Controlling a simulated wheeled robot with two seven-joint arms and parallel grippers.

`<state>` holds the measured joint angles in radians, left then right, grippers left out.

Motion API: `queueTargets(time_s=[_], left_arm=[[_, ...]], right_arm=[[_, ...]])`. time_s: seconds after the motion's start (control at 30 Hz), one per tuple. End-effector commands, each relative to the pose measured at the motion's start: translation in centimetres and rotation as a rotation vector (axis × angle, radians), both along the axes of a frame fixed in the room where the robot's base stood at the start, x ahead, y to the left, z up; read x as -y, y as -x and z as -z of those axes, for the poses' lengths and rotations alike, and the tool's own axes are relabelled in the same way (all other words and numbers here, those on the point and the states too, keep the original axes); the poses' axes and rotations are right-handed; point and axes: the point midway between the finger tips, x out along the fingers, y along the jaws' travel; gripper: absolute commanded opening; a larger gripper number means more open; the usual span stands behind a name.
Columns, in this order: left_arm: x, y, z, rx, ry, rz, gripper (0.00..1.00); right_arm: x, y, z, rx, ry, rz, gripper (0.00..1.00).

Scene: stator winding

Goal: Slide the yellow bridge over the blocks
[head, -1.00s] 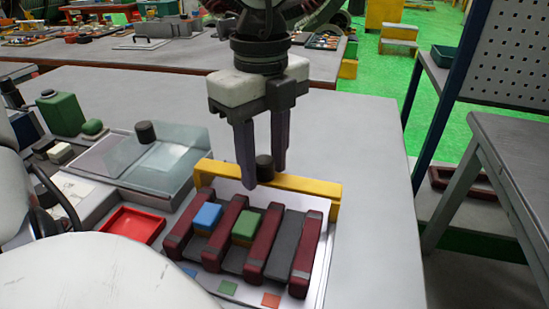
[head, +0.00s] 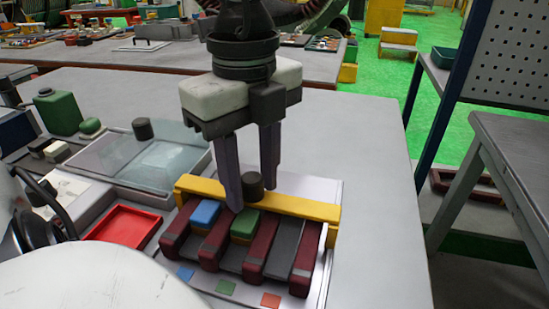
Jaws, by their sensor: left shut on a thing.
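The yellow bridge (head: 300,206) spans the far end of a fixture with dark red bars (head: 262,246), just behind or over their far ends. A dark round knob (head: 253,187) stands on the bridge. My left gripper (head: 252,193) points down from above with its fingers around the knob, shut on it. A blue block (head: 205,213) and a green block (head: 245,224) sit in slots between the bars, on the near side of the bridge. The slots farther right show only dark grey surfaces. My right gripper is not in view.
A red tray (head: 124,226) lies left of the fixture. A case with a clear lid (head: 150,160) and a green container (head: 58,112) stand farther left. Blue, green and red squares mark the fixture's near edge. The table (head: 370,150) is clear to the right.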

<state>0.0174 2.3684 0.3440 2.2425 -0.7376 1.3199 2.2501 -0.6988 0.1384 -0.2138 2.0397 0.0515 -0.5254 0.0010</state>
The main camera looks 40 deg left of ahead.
Motion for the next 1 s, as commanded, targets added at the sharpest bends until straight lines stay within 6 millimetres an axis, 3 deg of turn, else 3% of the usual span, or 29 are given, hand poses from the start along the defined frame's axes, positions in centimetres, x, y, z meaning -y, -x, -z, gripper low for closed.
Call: queueTargets(time_s=[0.63,0.67,0.7,1.0], left_arm=[[1.6,2.8,0.0,0.003,0.000,0.005,0.25],[1.6,2.9,0.0,0.002,0.000,0.005,0.39],[1.6,2.8,0.0,0.002,0.001,0.004,0.42],[1.6,2.8,-0.1,0.001,0.000,0.001,0.42]], right_arm=[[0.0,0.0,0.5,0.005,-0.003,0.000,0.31],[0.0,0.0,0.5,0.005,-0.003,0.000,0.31],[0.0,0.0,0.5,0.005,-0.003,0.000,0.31],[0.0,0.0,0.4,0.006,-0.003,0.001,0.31]])
